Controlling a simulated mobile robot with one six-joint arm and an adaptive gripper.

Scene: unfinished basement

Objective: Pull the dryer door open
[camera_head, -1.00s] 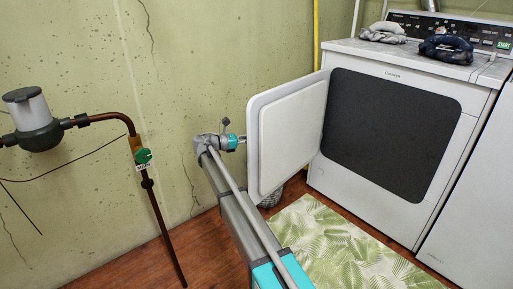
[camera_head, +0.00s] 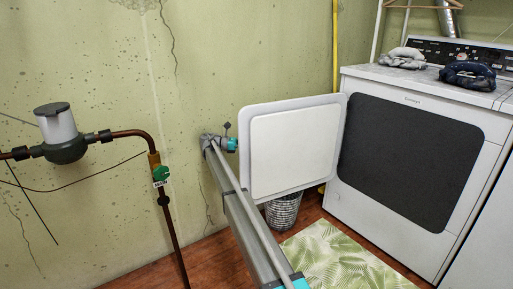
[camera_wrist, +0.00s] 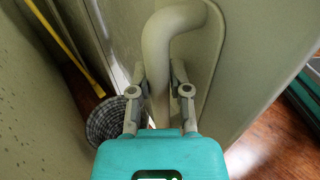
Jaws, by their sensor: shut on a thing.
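The dryer (camera_head: 425,160) is white and stands at the right in the head view. Its dark door opening (camera_head: 408,160) is exposed. The white dryer door (camera_head: 292,152) stands swung wide open to the left, hinged at the opening's left side, its inner panel facing me. My gripper (camera_head: 237,144) is at the door's far left edge, mostly hidden behind it. In the wrist view my gripper (camera_wrist: 158,85) is shut around a pale curved handle (camera_wrist: 158,60) on the outer face of the door (camera_wrist: 228,70).
A woven basket (camera_head: 284,211) stands on the floor behind the door. A green leaf-pattern rug (camera_head: 345,257) lies before the dryer. Folded clothes (camera_head: 467,75) lie on top. A pipe with a meter (camera_head: 62,135) runs along the left wall.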

